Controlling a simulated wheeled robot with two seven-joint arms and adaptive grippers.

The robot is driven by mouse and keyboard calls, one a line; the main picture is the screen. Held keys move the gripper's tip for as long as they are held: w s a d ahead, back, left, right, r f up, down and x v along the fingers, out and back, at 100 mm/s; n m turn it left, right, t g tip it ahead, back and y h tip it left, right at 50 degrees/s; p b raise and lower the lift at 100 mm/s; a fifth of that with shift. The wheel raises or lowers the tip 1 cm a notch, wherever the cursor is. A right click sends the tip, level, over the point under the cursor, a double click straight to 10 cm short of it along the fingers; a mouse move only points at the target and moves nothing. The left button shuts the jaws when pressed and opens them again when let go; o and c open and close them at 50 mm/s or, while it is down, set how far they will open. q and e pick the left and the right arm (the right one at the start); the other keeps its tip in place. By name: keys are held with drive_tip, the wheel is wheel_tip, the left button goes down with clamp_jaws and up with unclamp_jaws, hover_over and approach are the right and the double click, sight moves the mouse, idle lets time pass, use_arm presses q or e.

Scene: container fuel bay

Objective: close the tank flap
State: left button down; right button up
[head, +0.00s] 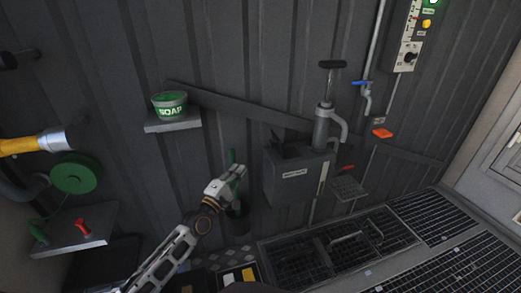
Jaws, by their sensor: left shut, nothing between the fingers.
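A grey box-shaped tank (291,188) with a small white label is mounted low on the wall, right of the picture's middle. Its top looks dark around the left part, and I cannot clearly tell the flap or its angle there. A hand pump (322,127) with a black T-handle stands at the tank's right side. My left gripper (236,172) is shut and empty, left of the tank and apart from it in the picture. A green upright thing shows just behind its fingertips. My right gripper is not in view.
A green soap tub (169,105) stands on a wall shelf (173,125). A green reel (74,174) and a lower shelf (66,238) are at left. A blue-handled tap (366,90) and orange item (382,133) are right. Floor gratings (455,274) lie below.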

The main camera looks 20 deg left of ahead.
use_arm(q)
drive_tip(key=shift+w, duration=0.1)
drive_tip(key=d+b+x, duration=0.2)
drive_tip(key=d+x, duration=0.1)
drive_tip(key=x, duration=0.9)
drive_tip(key=shift+r, duration=0.35)
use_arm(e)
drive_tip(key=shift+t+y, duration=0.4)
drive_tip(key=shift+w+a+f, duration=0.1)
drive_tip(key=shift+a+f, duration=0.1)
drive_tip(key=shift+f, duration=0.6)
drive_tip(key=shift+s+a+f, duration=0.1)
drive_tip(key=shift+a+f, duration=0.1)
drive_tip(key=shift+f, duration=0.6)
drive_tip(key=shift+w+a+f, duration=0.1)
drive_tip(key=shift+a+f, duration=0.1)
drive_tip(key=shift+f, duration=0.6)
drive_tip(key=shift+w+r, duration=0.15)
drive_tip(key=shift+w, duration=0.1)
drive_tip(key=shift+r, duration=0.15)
